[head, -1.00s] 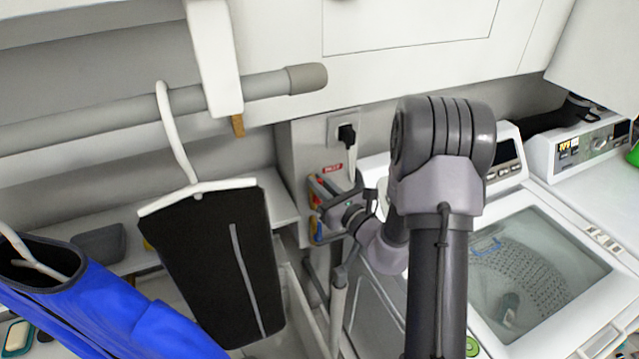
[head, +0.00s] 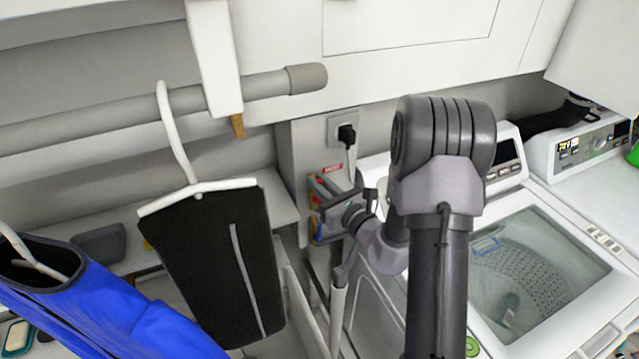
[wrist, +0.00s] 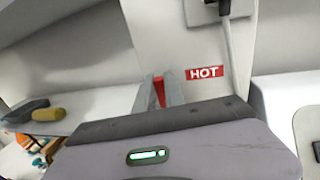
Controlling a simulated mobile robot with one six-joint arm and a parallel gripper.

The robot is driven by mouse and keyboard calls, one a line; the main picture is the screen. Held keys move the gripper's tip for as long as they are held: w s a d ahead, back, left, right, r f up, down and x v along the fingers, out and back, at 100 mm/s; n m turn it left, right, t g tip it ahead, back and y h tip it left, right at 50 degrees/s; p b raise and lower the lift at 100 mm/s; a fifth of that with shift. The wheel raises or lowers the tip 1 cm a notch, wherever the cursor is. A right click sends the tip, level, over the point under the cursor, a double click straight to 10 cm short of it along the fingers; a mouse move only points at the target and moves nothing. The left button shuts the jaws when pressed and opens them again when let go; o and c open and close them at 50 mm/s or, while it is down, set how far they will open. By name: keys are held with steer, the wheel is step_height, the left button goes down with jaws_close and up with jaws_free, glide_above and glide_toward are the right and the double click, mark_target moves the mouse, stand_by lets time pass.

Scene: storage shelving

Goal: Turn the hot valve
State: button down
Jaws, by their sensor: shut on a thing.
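The hot valve shows in the wrist view as a red handle (wrist: 159,91) between my fingertips. A red sign (wrist: 205,73) reading HOT is on the wall panel just right of it. My gripper (wrist: 158,93) is shut on the red handle, and its body hides the lower part of the valve. In the head view my gripper (head: 325,198) reaches into the valve recess beside the wall post, below the red sign (head: 332,169). The handle is mostly hidden there by the fingers and wrist.
A black plug in a wall outlet (head: 344,130) sits above the valve, with its cord hanging down. A hanger with black trousers (head: 222,262) and a blue garment (head: 105,315) hang at the left. A top-loading washer (head: 540,270) stands right of my arm.

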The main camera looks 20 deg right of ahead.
steer(key=shift+d, duration=0.1)
stand_by(0.4)
steer(key=m, duration=0.1)
steer(key=d+m, duration=0.1)
steer(key=m, duration=0.1)
steer(key=d+m+t, duration=0.1)
steer(key=shift+d+f+m, duration=0.15)
steer(key=shift+f+m, duration=0.1)
steer(key=shift+m, duration=0.05)
steer(key=m, duration=0.2)
steer(key=d+f+m, duration=0.1)
steer(key=m, duration=0.1)
steer(key=d+m+h, duration=0.1)
steer(key=m, duration=0.1)
steer(key=shift+d+f+t, duration=0.2)
steer(key=shift+f+t, duration=0.2)
steer(key=f+m, duration=0.1)
steer(key=m, duration=0.1)
steer(key=d+f+m+h+p, duration=0.1)
steer(key=m, duration=0.2)
steer(key=shift+t, duration=0.4)
steer(key=shift+d+f+m+h+p, duration=0.1)
steer(key=shift+f+m+h+p, duration=0.35)
steer(key=shift+m, duration=0.7)
steer(key=shift+d+f+m+h, duration=0.1)
steer(key=shift+f+m+h, duration=0.15)
steer(key=shift+f+m, duration=0.65)
steer(key=shift+r+m, duration=0.25)
steer(key=shift+m, duration=0.1)
